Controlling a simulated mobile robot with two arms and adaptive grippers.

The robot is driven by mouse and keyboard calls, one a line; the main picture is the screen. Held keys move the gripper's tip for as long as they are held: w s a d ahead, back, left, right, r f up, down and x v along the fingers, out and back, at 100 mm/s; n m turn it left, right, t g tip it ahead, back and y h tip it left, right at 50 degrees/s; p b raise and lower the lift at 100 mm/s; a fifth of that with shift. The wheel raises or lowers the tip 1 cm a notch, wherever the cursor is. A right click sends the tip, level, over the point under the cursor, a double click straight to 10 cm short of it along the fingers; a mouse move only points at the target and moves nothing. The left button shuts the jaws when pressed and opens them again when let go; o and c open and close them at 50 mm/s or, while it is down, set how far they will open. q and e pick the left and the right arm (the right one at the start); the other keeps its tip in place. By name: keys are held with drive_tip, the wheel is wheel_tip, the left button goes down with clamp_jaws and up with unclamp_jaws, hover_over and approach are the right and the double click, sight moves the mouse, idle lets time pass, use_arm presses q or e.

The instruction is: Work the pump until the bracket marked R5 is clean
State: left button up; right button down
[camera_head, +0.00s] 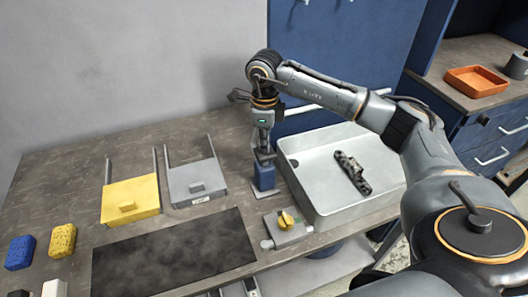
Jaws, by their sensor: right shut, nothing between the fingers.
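A dark, mottled bracket (352,173) lies at an angle inside the pale metal basin (318,206) at the right of the bench. No R5 mark can be read on it. A blue upright block on a small grey plate (264,178), perhaps the pump, stands just left of the basin. My right gripper (264,154) points down with its fingers shut, at the top of the blue block. I cannot tell whether they touch it. My left gripper is out of view.
A grey box with a yellow knob (286,220) sits in front of the basin. Yellow (131,200) and grey (196,182) panels with rods, a dark mat (175,252), and blue (20,252) and yellow (62,241) sponges lie left. An orange tray (476,81) is far right.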

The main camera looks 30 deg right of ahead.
drive_tip(key=shift+s+f+b, duration=0.1)
drive_tip(key=shift+f+b, duration=0.95)
drive_tip(key=shift+f, duration=0.5)
drive_tip(key=shift+r, duration=0.2)
drive_tip(key=shift+r+p, duration=1.45)
drive_tip(key=shift+r, duration=0.7)
drive_tip(key=shift+f, duration=0.1)
drive_tip(key=shift+f+b, duration=1.85)
drive_tip(key=shift+f, duration=0.5)
drive_tip(key=shift+r+p, duration=0.85)
drive_tip(key=shift+r, duration=0.35)
drive_tip(key=shift+r+p, duration=0.65)
drive_tip(key=shift+r, duration=0.55)
